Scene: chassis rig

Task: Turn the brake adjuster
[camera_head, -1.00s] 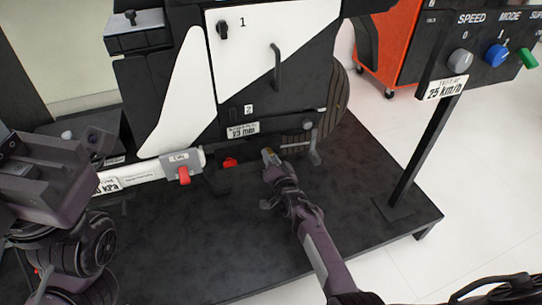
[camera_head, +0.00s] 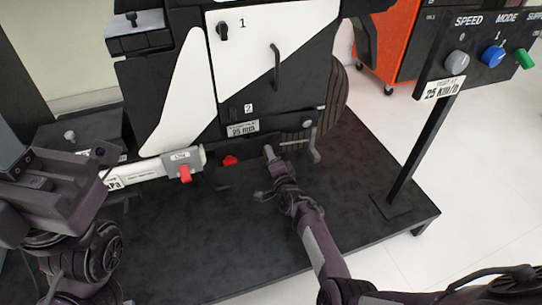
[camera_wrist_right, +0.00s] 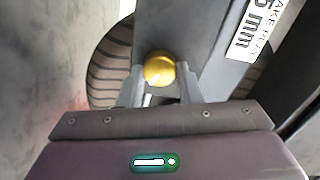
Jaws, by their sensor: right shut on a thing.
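The brake adjuster (camera_wrist_right: 159,69) is a round, gold-coloured knob in the right wrist view, under the dark housing. My right gripper (camera_wrist_right: 158,88) has its two grey fingers shut on it, one on each side. In the head view my right gripper (camera_head: 269,153) reaches up to the lower edge of the machine, and its fingers hide most of the knob.
A control panel (camera_head: 480,50) on a post stands at the right. The black platform's front (camera_head: 225,240) is clear.

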